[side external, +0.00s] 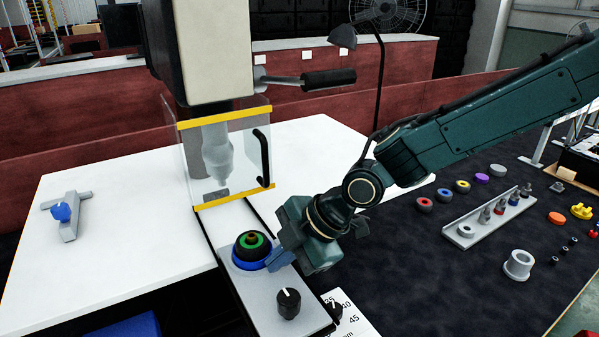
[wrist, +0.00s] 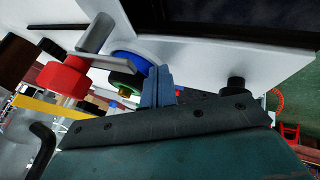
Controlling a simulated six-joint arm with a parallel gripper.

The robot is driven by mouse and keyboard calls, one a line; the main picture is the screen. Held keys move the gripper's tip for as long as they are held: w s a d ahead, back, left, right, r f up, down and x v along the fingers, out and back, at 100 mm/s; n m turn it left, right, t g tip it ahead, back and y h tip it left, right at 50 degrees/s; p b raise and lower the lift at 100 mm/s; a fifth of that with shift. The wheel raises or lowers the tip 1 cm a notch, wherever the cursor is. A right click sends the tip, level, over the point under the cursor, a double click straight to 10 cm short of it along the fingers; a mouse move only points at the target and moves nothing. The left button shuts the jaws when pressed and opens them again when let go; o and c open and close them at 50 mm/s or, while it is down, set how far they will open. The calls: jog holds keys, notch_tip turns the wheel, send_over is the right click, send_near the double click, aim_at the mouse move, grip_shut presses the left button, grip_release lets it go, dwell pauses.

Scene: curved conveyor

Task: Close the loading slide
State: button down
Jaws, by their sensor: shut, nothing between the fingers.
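The loading slide (side external: 256,290) is a light grey plate pulled out in front of the machine, seen in the side external view. It carries a round blue holder (side external: 237,262) with a green and black ringed piece (side external: 251,243) in it. My gripper (side external: 279,259) is shut and empty, low over the slide at the right side of the blue holder. I cannot tell whether it touches the holder. In the wrist view the blue fingertips (wrist: 158,86) are together beside the blue holder (wrist: 130,62), which is partly hidden.
A clear guard (side external: 226,160) with yellow edges and a black handle (side external: 263,158) stands behind the slide, below the machine head (side external: 213,50). A black knob (side external: 289,302) sits on the slide's front. Rings and a parts tray (side external: 467,236) lie on the dark table at right.

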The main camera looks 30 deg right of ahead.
aim_at(278, 282)
jog(key=shift+w, duration=0.5)
jog(key=shift+s, duration=0.1)
jog(key=shift+s+d, duration=0.25)
jog(key=shift+s, duration=0.75)
jog(key=shift+s+d, duration=0.2)
jog(key=shift+s, duration=0.85)
jog(key=v, duration=1)
jog(key=shift+s, duration=0.4)
jog(key=shift+w+f, duration=0.1)
jog(key=shift+f, duration=0.05)
